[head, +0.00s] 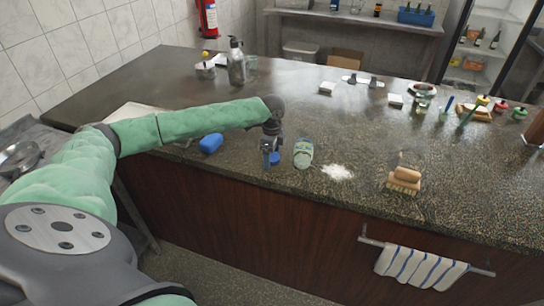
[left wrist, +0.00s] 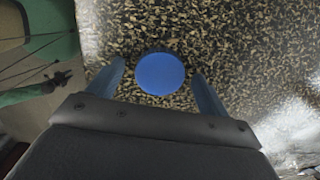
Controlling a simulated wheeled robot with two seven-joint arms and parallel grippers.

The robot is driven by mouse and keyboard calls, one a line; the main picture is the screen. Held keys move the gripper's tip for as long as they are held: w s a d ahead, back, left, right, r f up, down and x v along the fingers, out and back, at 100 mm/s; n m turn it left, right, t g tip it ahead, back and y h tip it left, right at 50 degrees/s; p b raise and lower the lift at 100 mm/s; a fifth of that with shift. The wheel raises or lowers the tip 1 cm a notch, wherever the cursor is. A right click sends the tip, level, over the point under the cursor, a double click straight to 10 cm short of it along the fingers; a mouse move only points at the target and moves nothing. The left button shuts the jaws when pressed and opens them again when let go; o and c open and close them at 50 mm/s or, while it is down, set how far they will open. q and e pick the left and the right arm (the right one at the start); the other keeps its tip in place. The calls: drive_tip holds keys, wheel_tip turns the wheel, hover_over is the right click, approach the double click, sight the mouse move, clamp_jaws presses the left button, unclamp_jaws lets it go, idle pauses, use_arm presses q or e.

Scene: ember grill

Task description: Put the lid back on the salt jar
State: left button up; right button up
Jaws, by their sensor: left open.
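The round blue lid (left wrist: 160,73) lies flat on the speckled counter in the left wrist view, between my two finger tips. In the head view the lid (head: 274,160) shows partly below my left gripper (head: 270,154). My left gripper is open, pointing down over the lid, with a gap on each side of it. My right gripper is not in view.
A blue sponge (head: 211,143) lies left of the gripper. A wooden brush (head: 405,179) sits right of the salt near the front edge. A striped towel (head: 421,266) hangs on the front rail. Bottles and small items stand farther back; the counter's middle is mostly clear.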

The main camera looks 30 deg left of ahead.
sight(272, 156)
use_arm(q)
drive_tip(key=c, duration=1.1)
drive_tip(key=shift+o, duration=0.2)
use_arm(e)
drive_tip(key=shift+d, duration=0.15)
